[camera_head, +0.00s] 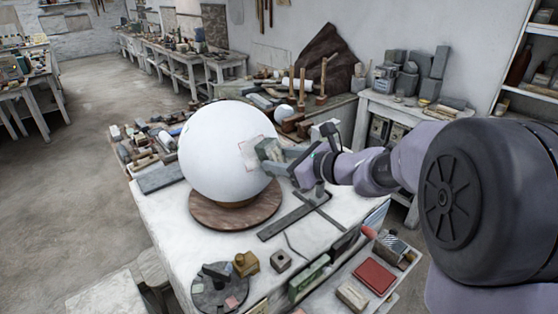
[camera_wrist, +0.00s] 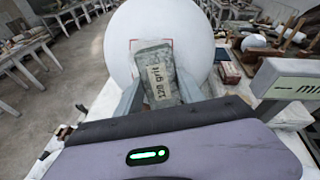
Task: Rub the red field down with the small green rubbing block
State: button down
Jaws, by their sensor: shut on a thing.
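A large white plaster sphere (camera_head: 222,150) sits on a round brown wooden base (camera_head: 212,212) on the white bench. The red field is a thin red outline on the sphere's right side (camera_head: 248,153); it also shows in the wrist view (camera_wrist: 134,43), partly hidden behind the block. My gripper (camera_head: 280,158) is shut on a grey-green rubbing block (camera_head: 267,148), on the right of the sphere.
Tools and blocks crowd the bench behind the sphere. A dark flat metal tool (camera_head: 292,220) lies in front of my gripper. A grey disc (camera_head: 220,285) and a brass piece (camera_head: 246,263) are nearer. A red block (camera_head: 374,276) lies on the lower shelf at right.

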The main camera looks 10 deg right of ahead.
jog(key=shift+a+b, duration=0.1)
jog(key=shift+b, duration=0.2)
jog(key=shift+s+a+f+b, duration=0.1)
jog(key=shift+a+f+b, duration=0.2)
jog(key=shift+b, duration=0.35)
jog(key=s+a+h+b, duration=0.1)
jog(key=b, duration=0.1)
jog(key=s+a+m+t+h+b, duration=0.1)
jog(key=a+b, duration=0.1)
jog(key=shift+r+t, duration=0.1)
jog(key=shift+t, duration=0.2)
jog(key=shift+r+m, duration=0.15)
jog(key=shift+m, duration=0.15)
jog(key=shift+w+a+f, duration=0.2)
jog(key=shift+w, duration=0.25)
